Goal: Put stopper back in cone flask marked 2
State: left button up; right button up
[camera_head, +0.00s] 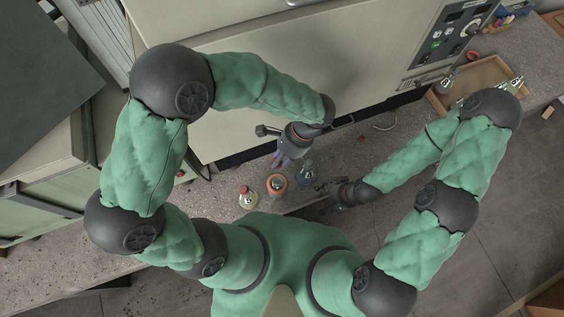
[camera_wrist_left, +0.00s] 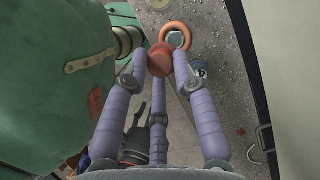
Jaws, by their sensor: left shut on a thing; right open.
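My left gripper (camera_head: 280,161) hangs over the bench, its purple fingers shut on a red stopper, which shows between the fingertips in the left wrist view (camera_wrist_left: 160,59). Near it stand a flask with a red and yellow top (camera_head: 247,198), a round vessel with an orange ring (camera_head: 277,185) and a bluish flask (camera_head: 305,172). The orange ring also shows just beyond the stopper in the left wrist view (camera_wrist_left: 178,35). The flask markings are too small to read surely. My right gripper (camera_head: 333,197) is open and empty, right of the bluish flask at the bench edge.
A large pale cabinet (camera_head: 290,70) with a control panel (camera_head: 447,40) stands behind the flasks. A wooden tray (camera_head: 492,72) with glassware is at the far right. The speckled bench (camera_head: 390,125) has free room right of the flasks; its front edge is close to them.

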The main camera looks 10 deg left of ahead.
pick_arm(q)
jog(key=shift+a, duration=0.1)
jog(key=shift+f+b, duration=0.65)
jog(key=shift+f, duration=0.1)
jog(key=shift+f+b, duration=4)
jog(key=shift+f, duration=1)
jog(key=shift+w+f+b, duration=0.1)
jog(key=shift+f+b, duration=0.8)
jog(key=shift+f, duration=0.7)
jog(key=o, duration=0.9)
jog(key=shift+c, duration=0.2)
